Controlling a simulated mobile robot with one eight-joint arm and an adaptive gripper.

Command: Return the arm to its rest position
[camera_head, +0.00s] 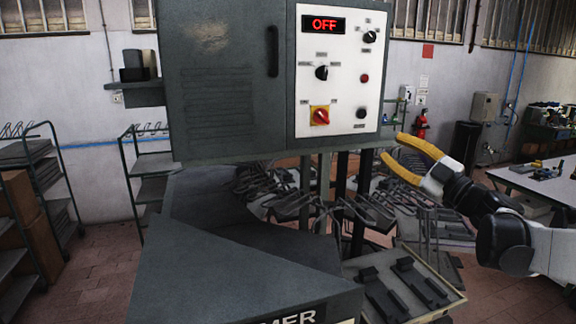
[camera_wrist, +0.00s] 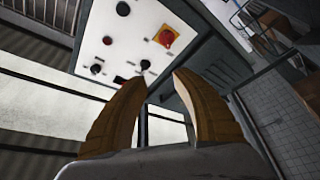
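My gripper (camera_head: 392,150) is on the right side in the head view, with my arm reaching in from the right edge. Its two yellow-orange fingers are spread apart with nothing between them, close to the lower right corner of the control panel (camera_head: 288,65). I cannot tell whether they touch the cabinet. In the wrist view the fingers of my gripper (camera_wrist: 150,88) stand apart, and the panel with its red and yellow switch (camera_wrist: 166,38) shows beyond them.
The press cabinet (camera_head: 225,100) shows a lit OFF display (camera_head: 325,24). A dark machine body (camera_head: 240,270) lies below it. Metal racks (camera_head: 150,165) stand on the left. A white table (camera_head: 540,180) and a fire extinguisher (camera_head: 421,125) are on the right.

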